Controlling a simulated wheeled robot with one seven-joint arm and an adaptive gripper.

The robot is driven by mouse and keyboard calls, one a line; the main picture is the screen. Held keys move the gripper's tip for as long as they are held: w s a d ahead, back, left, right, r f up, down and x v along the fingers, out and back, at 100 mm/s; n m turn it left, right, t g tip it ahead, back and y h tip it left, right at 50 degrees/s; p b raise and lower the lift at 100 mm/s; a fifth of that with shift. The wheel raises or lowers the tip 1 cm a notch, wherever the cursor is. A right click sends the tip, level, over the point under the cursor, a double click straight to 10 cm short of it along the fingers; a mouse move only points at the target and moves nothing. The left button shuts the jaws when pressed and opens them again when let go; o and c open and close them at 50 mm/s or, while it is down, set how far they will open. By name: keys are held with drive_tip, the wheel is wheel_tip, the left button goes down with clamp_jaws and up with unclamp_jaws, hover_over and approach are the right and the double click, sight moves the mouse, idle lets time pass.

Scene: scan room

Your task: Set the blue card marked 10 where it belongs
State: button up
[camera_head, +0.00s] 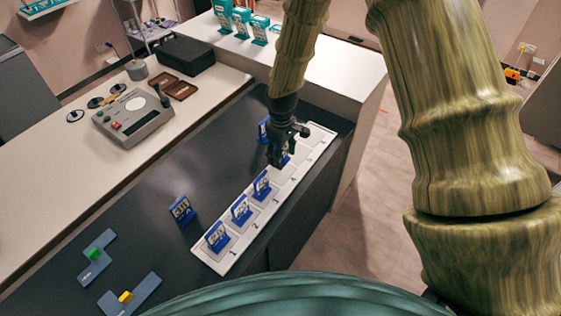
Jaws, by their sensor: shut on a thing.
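My gripper (284,152) is shut on a blue card (286,160), mostly hidden behind the fingers. It is over the far part of a long white tray (320,140) with numbered places, around the place marked 4. I cannot tell whether the card touches the tray. Three blue cards stand upright in the tray, at place 1 (217,237), place 2 (241,210) and place 3 (262,186). Another blue card (182,211) stands on the dark table left of the tray. One more (264,129) shows just behind my gripper. The numbers on the cards are too small to read.
Two grey-blue pieces, one with a green block (95,254) and one with a yellow block (126,297), lie on the dark table (150,235). A grey device (133,117) and a black case (185,56) are on the pale counter. Teal cards (241,22) stand on the white ledge.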

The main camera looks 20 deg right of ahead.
drive_tip(key=shift+s+f+p, duration=0.1)
drive_tip(key=shift+f+p, duration=0.7)
drive_tip(key=shift+f, duration=1.75)
drive_tip(key=shift+f, duration=0.15)
drive_tip(key=o, duration=1.1)
drive_tip(key=shift+r, duration=0.2)
drive_tip(key=shift+r+b, duration=2.05)
drive_tip(key=shift+r, duration=3.9)
